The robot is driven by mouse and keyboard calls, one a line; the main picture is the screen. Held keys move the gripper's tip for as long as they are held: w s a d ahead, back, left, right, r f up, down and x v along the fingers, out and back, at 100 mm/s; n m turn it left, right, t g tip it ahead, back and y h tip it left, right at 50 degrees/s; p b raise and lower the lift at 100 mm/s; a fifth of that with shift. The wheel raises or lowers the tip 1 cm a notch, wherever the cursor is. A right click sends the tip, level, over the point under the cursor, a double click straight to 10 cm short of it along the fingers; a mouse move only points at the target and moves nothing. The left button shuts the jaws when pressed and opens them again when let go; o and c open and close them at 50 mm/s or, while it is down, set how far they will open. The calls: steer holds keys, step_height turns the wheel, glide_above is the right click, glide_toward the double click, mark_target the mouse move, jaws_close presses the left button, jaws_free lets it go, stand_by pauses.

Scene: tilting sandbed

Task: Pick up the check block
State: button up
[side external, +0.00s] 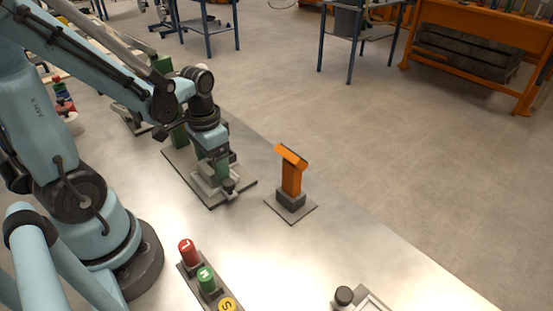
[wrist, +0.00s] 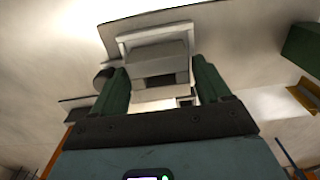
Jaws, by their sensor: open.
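My gripper (side external: 216,176) points down over a grey base plate (side external: 214,203) with a pale fixture on it. In the wrist view its two green fingers stand apart, and the gripper (wrist: 160,66) is open. A grey block-like piece (wrist: 155,52) with a dark recess shows between and beyond the fingers, in a pale frame. It may be the check block, but I cannot tell for sure. I cannot tell whether the fingers touch it. In the side view my gripper hides most of that spot.
An orange stand (side external: 291,178) with a slanted top rises right of my gripper. A red button (side external: 187,252), a green one (side external: 206,279) and a yellow one (side external: 228,304) are in front. A black knob (side external: 344,295) is at front right. Bare bench lies between.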

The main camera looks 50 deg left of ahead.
steer(key=shift+f, duration=0.2)
steer(key=c, duration=1)
steer(key=shift+o, duration=0.2)
steer(key=shift+r, duration=0.15)
